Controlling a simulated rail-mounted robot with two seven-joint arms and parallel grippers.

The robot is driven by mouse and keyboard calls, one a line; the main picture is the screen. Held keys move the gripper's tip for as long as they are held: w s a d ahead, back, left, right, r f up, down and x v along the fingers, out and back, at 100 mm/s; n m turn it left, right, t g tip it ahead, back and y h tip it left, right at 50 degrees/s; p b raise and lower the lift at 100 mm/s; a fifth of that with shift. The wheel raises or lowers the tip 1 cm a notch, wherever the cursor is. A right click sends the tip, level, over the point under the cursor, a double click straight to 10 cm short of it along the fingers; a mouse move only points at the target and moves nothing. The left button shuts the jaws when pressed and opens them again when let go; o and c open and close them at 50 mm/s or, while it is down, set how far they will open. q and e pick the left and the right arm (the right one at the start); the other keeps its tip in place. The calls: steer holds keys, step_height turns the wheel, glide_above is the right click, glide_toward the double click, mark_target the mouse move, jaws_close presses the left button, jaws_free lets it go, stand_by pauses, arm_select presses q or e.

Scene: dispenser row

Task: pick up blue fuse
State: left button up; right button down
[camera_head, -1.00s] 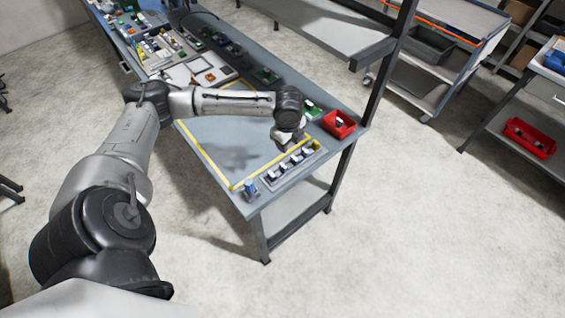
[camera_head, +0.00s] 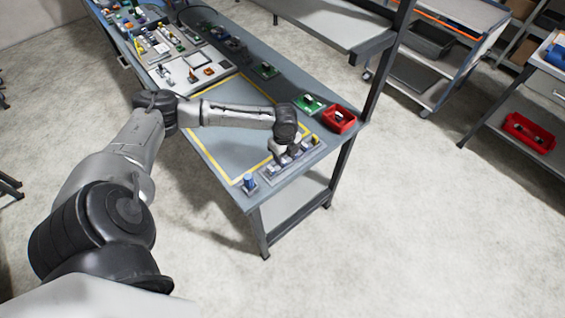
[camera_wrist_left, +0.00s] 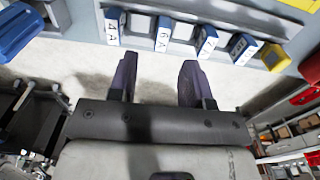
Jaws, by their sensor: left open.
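A grey dispenser row (camera_head: 268,176) lies near the table's front edge. In the left wrist view it holds several blue-and-white labelled fuse blocks, among them a blue fuse (camera_wrist_left: 163,33) and another blue fuse (camera_wrist_left: 207,41); I cannot tell which one is meant. A separate blue piece (camera_head: 249,182) stands at the table corner. My left gripper (camera_head: 284,158) is low over the row; in the left wrist view (camera_wrist_left: 158,68) its dark fingers are apart with nothing between them. They look short of the blocks. My right gripper is not in view.
A yellow piece (camera_wrist_left: 275,57) sits at the row's end. A red bin (camera_head: 339,120) and a green piece (camera_head: 308,103) stand behind the row. The yellow-outlined area (camera_head: 225,145) beside it is mostly clear. Table edges are close by.

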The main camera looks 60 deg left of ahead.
arm_select(q)
steer(key=shift+a+f, duration=0.15)
steer(key=shift+f, duration=2.35)
steer(key=shift+c, duration=0.3)
jaws_close()
